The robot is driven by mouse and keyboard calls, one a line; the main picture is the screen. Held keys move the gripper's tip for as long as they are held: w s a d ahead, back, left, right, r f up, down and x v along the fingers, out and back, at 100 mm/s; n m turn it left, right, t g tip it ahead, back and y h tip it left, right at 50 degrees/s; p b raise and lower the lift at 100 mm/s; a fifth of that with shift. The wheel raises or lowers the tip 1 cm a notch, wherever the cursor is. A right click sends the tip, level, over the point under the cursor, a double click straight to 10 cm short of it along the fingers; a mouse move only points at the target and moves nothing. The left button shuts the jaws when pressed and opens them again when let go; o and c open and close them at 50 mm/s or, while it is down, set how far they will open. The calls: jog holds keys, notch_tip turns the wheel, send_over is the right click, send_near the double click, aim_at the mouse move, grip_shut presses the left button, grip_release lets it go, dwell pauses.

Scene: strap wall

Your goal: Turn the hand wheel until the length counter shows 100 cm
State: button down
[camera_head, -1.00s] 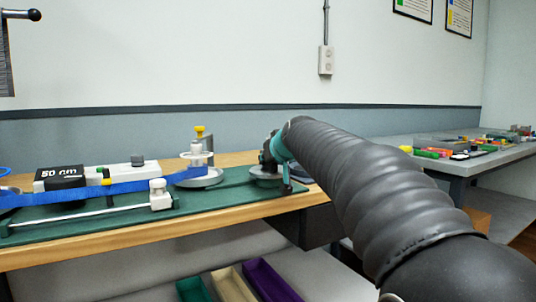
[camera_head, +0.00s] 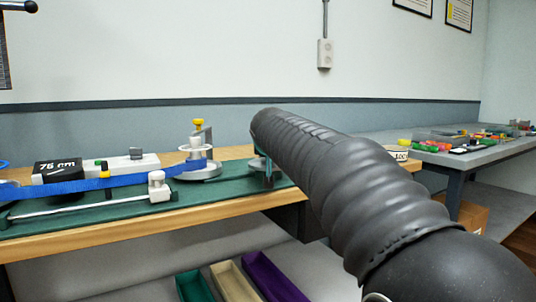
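The length counter (camera_head: 57,166) is a black box at the left of the bench and reads 75 cm. A blue strap (camera_head: 105,186) runs from the left edge past it to a grey round reel (camera_head: 197,171) with a yellow knob on top. The hand wheel is largely hidden; only a bit of a round part (camera_head: 258,162) shows beside the end of my arm, at the right end of the green board. My arm covers most of that spot. A small teal piece of my gripper (camera_head: 269,178) shows there, but its fingers are hidden, so I cannot tell whether it is open or shut.
The green board (camera_head: 120,212) lies on a wooden bench (camera_head: 130,235). Green, cream and purple bins (camera_head: 233,281) stand below. A grey side table (camera_head: 490,152) with colourful small items is at the right. A tub marked LOC (camera_head: 397,153) stands at the bench's right end.

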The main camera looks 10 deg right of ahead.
dwell(0.6)
jog(key=c, duration=1.1)
grip_release()
jog(key=shift+d, duration=0.1)
jog(key=v, duration=1.2)
jog(key=shift+w, duration=0.1)
